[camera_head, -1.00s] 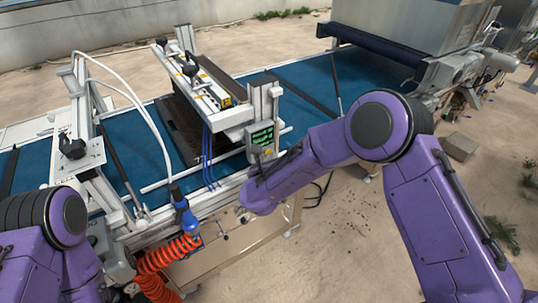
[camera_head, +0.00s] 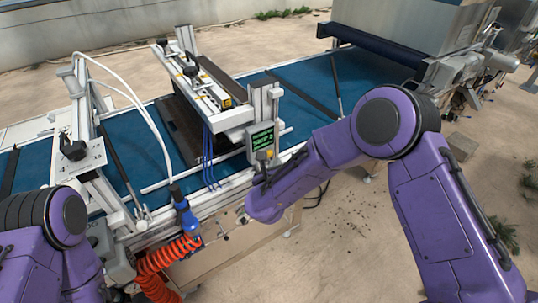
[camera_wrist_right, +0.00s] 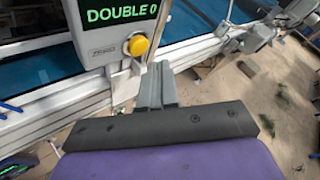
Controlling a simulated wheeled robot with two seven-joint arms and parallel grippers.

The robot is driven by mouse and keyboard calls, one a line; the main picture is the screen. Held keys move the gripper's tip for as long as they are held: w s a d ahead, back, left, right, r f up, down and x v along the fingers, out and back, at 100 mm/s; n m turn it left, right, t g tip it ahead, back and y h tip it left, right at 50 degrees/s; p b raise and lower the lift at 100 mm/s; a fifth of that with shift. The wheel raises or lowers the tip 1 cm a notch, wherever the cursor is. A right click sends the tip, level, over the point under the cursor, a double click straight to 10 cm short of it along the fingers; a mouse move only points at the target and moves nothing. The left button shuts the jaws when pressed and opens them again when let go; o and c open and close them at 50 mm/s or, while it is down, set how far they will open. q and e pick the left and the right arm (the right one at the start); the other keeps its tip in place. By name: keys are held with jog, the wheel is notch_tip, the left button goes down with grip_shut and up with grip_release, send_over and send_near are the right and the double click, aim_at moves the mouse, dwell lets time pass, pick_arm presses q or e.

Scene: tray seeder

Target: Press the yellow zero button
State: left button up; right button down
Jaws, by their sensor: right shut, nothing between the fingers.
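The yellow button (camera_wrist_right: 138,45) sits on the front of the grey control box (camera_wrist_right: 96,48), below the right end of its display (camera_wrist_right: 121,14). In the right wrist view the display reads "DOUBLE 0" in green. My right gripper (camera_wrist_right: 155,66) is shut and empty. Its tips appear just below and to the right of the button, which is fully uncovered; I cannot tell the exact gap. In the head view the display (camera_head: 262,138) stands at the end of the seeder bridge, with my right gripper (camera_head: 262,163) just below it. My left gripper is out of view.
The blue conveyor belt (camera_head: 305,82) runs behind the box, with a dark seeding tray (camera_head: 180,128) under the bridge. A blue nozzle (camera_head: 184,212) with an orange coiled hose (camera_head: 168,254) hangs at the front left. Open ground lies at the right.

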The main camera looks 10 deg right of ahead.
jog(key=s, duration=0.1)
jog(key=s+d, duration=0.1)
jog(key=s, duration=0.2)
jog(key=shift+s+d+p, duration=0.1)
jog(key=shift+d+p, duration=0.2)
dwell(0.6)
